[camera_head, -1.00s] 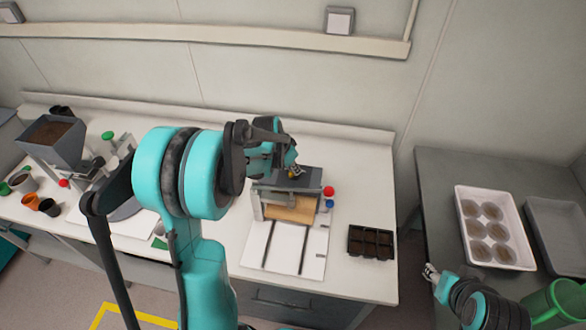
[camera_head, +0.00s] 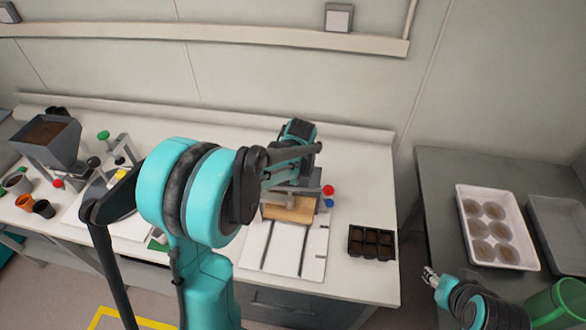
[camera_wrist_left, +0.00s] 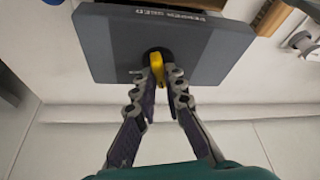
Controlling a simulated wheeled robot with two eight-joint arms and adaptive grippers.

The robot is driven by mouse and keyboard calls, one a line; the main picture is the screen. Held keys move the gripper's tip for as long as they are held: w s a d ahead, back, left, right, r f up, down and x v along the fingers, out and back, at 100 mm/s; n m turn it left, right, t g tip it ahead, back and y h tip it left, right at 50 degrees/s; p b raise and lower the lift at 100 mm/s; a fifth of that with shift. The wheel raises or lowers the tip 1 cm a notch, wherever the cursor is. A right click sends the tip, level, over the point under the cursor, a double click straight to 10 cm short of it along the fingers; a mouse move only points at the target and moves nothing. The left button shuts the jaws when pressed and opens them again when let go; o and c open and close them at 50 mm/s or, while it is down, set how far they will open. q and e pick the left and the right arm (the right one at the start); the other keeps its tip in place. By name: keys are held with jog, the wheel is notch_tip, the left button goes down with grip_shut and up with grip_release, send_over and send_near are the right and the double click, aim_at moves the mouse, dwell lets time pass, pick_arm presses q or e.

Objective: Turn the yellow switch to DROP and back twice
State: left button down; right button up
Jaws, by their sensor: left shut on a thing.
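The yellow switch (camera_wrist_left: 157,66) sits in a dark round socket on the grey panel (camera_wrist_left: 205,50) in the left wrist view. White lettering runs along the panel's far edge and reads upside down. My left gripper (camera_wrist_left: 160,78) has its fingers closed around the switch, one on each side. In the head view my left arm covers the switch and the gripper, above the seeding station with its wooden board (camera_head: 288,212). My right gripper (camera_head: 430,274) hangs at the lower right, away from the station; it is too small to tell its opening.
A red knob (camera_head: 328,190) and a blue knob (camera_head: 328,203) are on the station's right side. A dark cell tray (camera_head: 371,242) lies to its right. A white tray with round pots (camera_head: 523,262) is on the side table. A hopper (camera_head: 43,140) stands at left.

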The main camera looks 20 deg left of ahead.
pick_arm(q)
jog(key=n+g+y, duration=0.1)
jog(key=n, duration=0.3)
jog(key=shift+w+d+n+b, duration=0.1)
jog(key=shift+n+b, duration=0.2)
jog(key=shift+n, duration=0.1)
jog(key=shift+g, duration=0.3)
jog(key=c, duration=1.6)
grip_release()
jog(key=v, duration=1.2)
jog(key=shift+d, duration=0.2)
